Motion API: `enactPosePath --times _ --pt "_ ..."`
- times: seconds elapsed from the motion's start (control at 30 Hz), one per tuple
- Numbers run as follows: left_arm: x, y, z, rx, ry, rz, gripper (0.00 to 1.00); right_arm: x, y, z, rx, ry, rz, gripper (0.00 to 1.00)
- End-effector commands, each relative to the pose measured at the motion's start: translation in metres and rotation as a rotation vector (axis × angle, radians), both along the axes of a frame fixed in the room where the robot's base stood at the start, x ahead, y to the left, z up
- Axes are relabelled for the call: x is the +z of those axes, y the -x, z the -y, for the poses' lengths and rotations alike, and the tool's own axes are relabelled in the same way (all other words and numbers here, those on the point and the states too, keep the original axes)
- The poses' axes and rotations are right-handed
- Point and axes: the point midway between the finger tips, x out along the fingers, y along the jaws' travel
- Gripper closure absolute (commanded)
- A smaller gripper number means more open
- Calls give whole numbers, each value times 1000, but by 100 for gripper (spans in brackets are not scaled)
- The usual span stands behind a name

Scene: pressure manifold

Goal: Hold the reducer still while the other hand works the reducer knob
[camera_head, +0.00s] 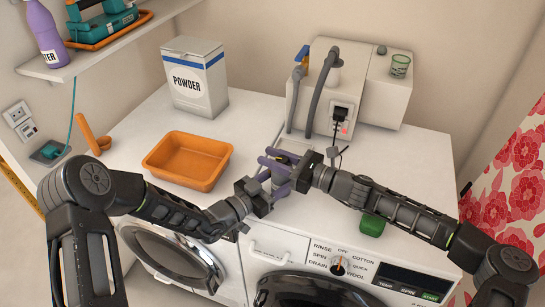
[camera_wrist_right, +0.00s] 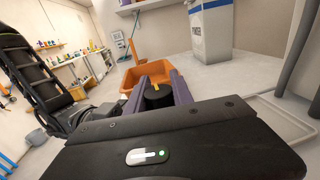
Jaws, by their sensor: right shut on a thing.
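My right gripper (camera_head: 280,168) reaches in from the right over the front of the white worktop. In the right wrist view its two purple fingers (camera_wrist_right: 160,94) close on a dark round knob (camera_wrist_right: 157,97), which I take to be the reducer knob; a small yellow mark shows above it. My left gripper (camera_head: 268,182) comes in from the left and meets the right one at the same spot. The purple fingers of both overlap there and hide most of the reducer. I cannot tell whether the left fingers grip it.
An orange tub (camera_head: 188,160) stands left of the grippers, with a powder box (camera_head: 195,80) behind it. A grey-white machine (camera_head: 330,95) with hoses stands behind. A green block (camera_head: 372,226) lies near the right forearm. The worktop's right side is mostly clear.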

Motion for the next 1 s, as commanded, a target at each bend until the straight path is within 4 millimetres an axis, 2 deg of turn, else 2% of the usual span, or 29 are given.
enactPosePath --times 0.7,1.0 --pt "1 1 3 -6 1 3 95 -2 14 -4 536 3 1 100" --pt "1 2 3 -7 1 1 95 2 21 -4 686 -5 9 100"
